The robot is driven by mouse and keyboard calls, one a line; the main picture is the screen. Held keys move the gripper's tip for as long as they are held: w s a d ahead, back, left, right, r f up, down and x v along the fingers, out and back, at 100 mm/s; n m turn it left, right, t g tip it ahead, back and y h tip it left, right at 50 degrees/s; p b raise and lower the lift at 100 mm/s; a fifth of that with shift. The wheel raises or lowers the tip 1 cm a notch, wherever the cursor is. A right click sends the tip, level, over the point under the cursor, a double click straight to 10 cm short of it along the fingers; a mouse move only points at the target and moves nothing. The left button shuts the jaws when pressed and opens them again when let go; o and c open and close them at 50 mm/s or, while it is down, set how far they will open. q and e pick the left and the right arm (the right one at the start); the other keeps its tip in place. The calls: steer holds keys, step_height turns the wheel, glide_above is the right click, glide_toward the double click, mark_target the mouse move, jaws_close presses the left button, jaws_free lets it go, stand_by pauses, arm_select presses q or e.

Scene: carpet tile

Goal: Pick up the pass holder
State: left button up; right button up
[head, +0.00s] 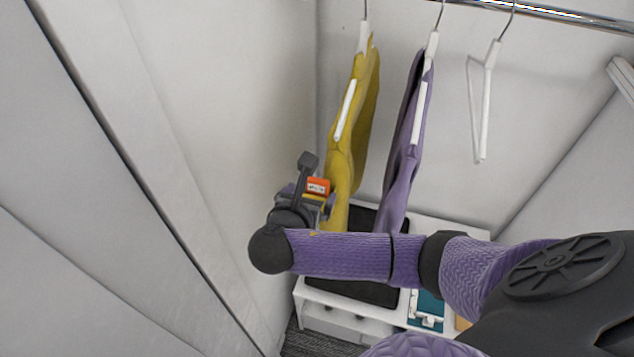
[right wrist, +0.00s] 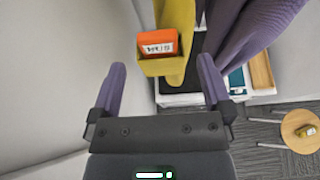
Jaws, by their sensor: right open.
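The orange item with a white printed label, which looks like the pass holder (head: 317,185), sits in a pocket on the yellow hanging garment (head: 364,105). In the right wrist view, the pass holder (right wrist: 158,44) sticks up out of the yellow pocket (right wrist: 165,66), ahead of and between my fingers; its lower part is hidden. My right gripper (right wrist: 162,65) is open, with a purple finger on each side and nothing between them. In the head view my right arm partly hides the garment's lower end. My left gripper is not in view.
A purple garment (head: 408,140) hangs right of the yellow one, and an empty white hanger (head: 485,105) farther right, all from a metal rail (head: 560,14). A white low unit (head: 455,222) stands below. A pale wall is close on the left. A round wooden stool (right wrist: 300,128) stands at right.

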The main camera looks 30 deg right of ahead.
mark_target(316, 183)
steer(key=p+x, duration=0.1)
steer(key=x, duration=0.6)
steer(key=shift+w+a, duration=0.15)
steer(key=shift+a, duration=0.05)
steer(key=c, duration=1.2)
